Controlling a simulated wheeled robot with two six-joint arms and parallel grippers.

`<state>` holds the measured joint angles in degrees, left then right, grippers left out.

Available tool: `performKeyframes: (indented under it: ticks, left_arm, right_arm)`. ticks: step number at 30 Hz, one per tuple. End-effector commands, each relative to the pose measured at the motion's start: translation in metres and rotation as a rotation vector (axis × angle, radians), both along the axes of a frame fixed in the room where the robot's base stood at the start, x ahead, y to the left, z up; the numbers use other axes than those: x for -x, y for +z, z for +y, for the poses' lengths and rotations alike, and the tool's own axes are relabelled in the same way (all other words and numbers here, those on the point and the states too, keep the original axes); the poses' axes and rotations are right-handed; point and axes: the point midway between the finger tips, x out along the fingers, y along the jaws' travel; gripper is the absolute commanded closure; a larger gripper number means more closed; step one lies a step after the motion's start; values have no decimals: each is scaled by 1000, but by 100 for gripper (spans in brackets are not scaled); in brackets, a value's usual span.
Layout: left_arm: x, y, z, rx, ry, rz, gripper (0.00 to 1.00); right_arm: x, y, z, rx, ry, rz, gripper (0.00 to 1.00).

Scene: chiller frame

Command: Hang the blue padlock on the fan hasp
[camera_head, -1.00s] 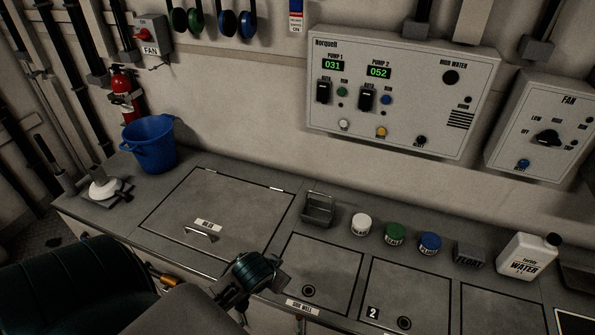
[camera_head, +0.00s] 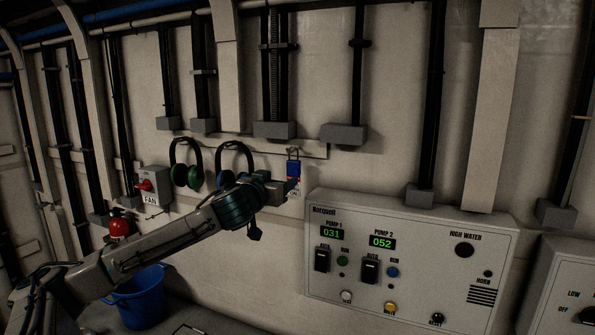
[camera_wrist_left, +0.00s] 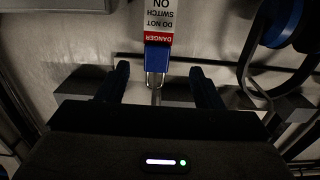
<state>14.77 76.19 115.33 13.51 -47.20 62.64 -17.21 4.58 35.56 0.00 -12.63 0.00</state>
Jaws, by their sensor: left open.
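The blue padlock (camera_head: 293,169) hangs on the wall right of the ear defenders, its shackle up. In the left wrist view the padlock (camera_wrist_left: 157,58) has a red and white danger tag (camera_wrist_left: 160,20), and its shackle is around a thin peg (camera_wrist_left: 156,97). My left gripper (camera_head: 288,186) is at the padlock. In the left wrist view its two fingers stand open, one on each side of the shackle, with gaps. The grey fan box (camera_head: 155,188) with a red switch (camera_head: 145,185) is on the wall at left; its hasp is too small to make out. My right gripper is out of view.
Green ear defenders (camera_head: 186,172) and blue ear defenders (camera_head: 232,150) hang left of the padlock, close to my left arm. A control panel (camera_head: 400,300) stands out at lower right. A blue bucket (camera_head: 140,300) and a red extinguisher (camera_head: 119,228) are at lower left.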

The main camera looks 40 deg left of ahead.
Motion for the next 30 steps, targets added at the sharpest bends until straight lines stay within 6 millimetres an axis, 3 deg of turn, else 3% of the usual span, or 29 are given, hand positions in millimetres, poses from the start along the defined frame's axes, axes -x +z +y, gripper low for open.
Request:
performKeyframes:
  ticks: [7,19,30]
  left_arm:
    - [-11,11,6,10,1,-15,40]
    - [-44,9,16,7,0,-13,40]
    - [-62,8,18,5,-1,-10,40]
  right_arm:
    - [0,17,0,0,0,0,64]
    - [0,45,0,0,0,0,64]
    - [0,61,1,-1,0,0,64]
